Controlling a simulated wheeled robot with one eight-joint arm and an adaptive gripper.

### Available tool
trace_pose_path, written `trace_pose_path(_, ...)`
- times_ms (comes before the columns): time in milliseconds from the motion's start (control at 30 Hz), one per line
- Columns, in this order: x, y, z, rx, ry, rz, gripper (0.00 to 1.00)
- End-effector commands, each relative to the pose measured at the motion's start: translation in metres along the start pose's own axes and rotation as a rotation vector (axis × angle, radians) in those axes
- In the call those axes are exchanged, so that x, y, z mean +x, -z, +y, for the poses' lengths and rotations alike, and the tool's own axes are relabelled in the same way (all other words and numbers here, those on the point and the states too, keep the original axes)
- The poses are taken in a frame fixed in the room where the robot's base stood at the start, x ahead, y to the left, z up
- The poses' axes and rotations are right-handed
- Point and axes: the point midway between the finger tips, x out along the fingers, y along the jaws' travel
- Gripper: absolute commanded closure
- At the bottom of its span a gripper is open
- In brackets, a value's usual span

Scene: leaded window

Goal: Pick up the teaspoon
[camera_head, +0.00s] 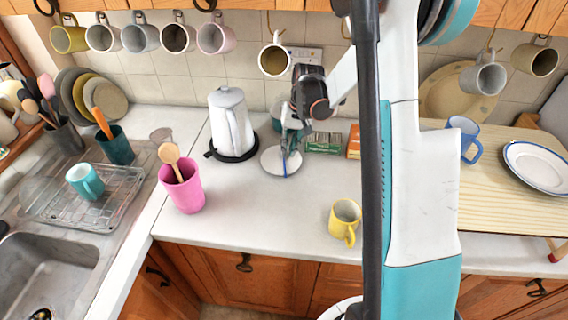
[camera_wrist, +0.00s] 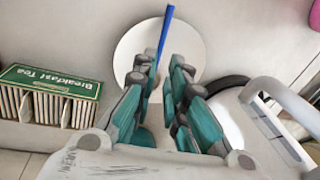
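The teaspoon shows as a thin blue handle (camera_wrist: 166,32) lying across a round white saucer (camera_wrist: 190,32) in the wrist view. In the head view the blue handle (camera_head: 286,168) lies at the front of the saucer (camera_head: 273,171) on the worktop. My gripper (camera_wrist: 162,68) has teal fingers over the saucer, parted, with white saucer showing between them. The handle runs in between the fingers, close to the left one; the spoon's bowl is hidden. In the head view my gripper (camera_head: 289,150) points down at the saucer.
A white kettle (camera_head: 231,125) on a black base stands just left of my gripper. A green tea box (camera_head: 324,143) stands close on the right. A pink utensil pot (camera_head: 183,190) and a yellow mug (camera_head: 345,220) are nearer the front. Worktop in front of the saucer is clear.

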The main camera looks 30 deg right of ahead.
Motion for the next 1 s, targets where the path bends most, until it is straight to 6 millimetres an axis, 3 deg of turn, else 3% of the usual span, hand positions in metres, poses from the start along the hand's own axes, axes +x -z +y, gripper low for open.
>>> trace_pose_path(267,0.017,0.001,0.001,0.0,0.0,0.0,0.87)
trace_pose_path(567,0.057,0.002,0.002,0.0,0.0,0.001,0.87)
trace_pose_path(800,0.058,0.002,0.002,0.0,0.0,0.001,0.87)
trace_pose_path(867,0.058,0.002,0.002,0.0,0.0,0.001,0.99)
trace_pose_path(1000,0.058,0.002,0.002,0.0,0.0,0.0,1.0)
